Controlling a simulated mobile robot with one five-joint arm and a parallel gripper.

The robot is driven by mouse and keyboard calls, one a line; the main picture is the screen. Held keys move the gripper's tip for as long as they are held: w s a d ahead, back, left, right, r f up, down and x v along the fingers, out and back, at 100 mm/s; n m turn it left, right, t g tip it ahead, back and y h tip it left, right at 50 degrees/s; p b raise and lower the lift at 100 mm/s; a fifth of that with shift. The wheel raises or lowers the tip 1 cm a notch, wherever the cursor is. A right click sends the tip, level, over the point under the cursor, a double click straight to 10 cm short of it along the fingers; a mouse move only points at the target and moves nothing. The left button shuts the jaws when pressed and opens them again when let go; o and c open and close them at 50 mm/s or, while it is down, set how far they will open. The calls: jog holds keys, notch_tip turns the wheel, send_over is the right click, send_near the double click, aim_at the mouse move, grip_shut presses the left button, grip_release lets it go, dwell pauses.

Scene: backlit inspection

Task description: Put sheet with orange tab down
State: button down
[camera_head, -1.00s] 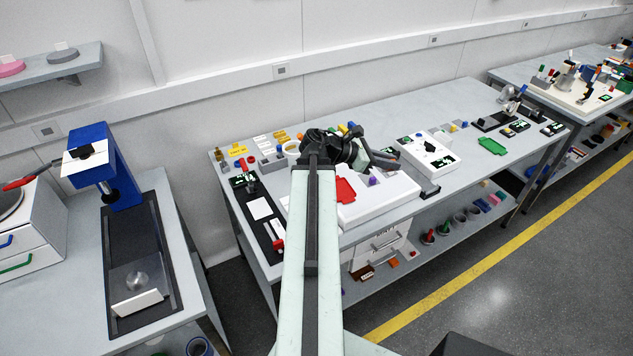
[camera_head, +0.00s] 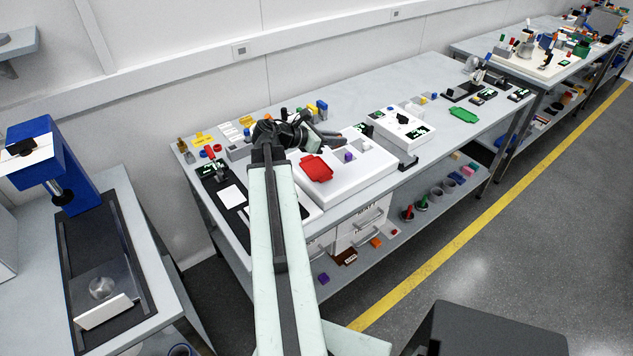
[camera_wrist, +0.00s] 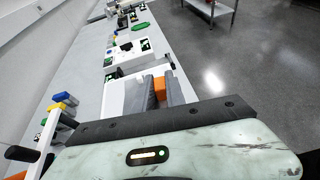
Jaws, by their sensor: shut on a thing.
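My gripper (camera_head: 325,141) shows in the head view at the end of my arm, over the back of the white box with the red tray. In the wrist view my gripper (camera_wrist: 160,82) has its two grey fingers closed on an orange piece, the orange tab (camera_wrist: 160,88). The sheet itself cannot be made out in either view. The head view does not show the tab, which is hidden or too small there.
A white box (camera_head: 367,172) on the bench bears a red tray (camera_head: 317,168) and small blocks. A second white box (camera_head: 400,125) with black pieces stands farther right. A blue press (camera_head: 62,165) stands left.

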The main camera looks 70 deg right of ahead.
jog(key=n+t+h+b, duration=0.1)
jog(key=b, duration=0.2)
send_over(319, 174)
notch_tip(319, 174, down, 5)
notch_tip(319, 174, down, 10)
jog(key=b, duration=1)
jog(key=shift+d+f, duration=0.1)
jog(key=shift+f, duration=0.05)
jog(key=shift+r, duration=0.25)
jog(key=shift+f, duration=0.2)
jog(key=c, duration=1.4)
grip_release()
